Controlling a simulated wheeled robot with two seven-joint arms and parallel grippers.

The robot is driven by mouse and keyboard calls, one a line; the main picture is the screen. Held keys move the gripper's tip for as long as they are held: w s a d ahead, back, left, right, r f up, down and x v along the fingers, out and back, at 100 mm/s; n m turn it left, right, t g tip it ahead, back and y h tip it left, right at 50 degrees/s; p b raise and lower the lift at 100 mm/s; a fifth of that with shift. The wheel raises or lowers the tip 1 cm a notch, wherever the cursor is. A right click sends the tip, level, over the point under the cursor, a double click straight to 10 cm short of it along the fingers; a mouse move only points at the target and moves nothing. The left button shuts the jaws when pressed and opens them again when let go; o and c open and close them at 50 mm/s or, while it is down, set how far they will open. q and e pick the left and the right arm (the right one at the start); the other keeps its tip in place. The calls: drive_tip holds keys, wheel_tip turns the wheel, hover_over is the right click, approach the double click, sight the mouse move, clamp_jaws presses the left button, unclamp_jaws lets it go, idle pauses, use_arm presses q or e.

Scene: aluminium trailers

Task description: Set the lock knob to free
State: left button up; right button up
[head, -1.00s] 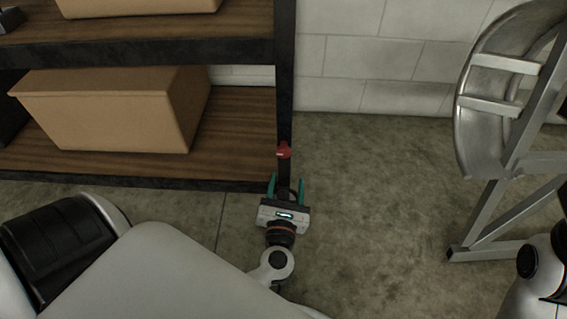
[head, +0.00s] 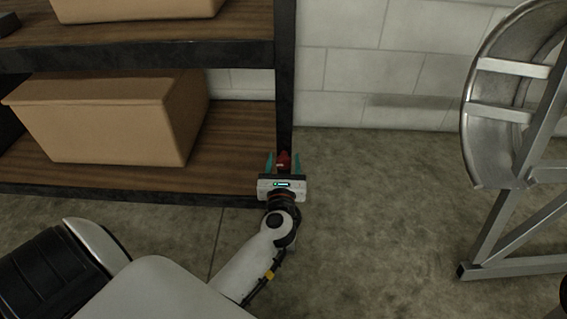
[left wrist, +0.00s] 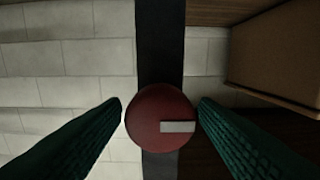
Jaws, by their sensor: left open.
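The lock knob (left wrist: 150,118) is a round dark red knob with a pale bar mark on its face. In the left wrist view it sits on a dark upright post (left wrist: 160,45), and the bar points to the right, about level. In the head view the red knob (head: 284,158) shows just beyond my left gripper (head: 283,163), low on the shelf's front post. My left gripper is open, with its teal fingers (left wrist: 162,112) on either side of the knob. A gap shows at both sides in the wrist view. My right gripper is not in view.
A shelf unit with wooden boards (head: 235,150) stands at the left and carries cardboard boxes (head: 110,120). A metal frame with a curved fender (head: 490,130) stands at the right. The concrete floor (head: 390,200) between them is clear.

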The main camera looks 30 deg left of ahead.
use_arm(q)
drive_tip(key=shift+w+a, duration=0.2)
drive_tip(key=shift+w, duration=0.05)
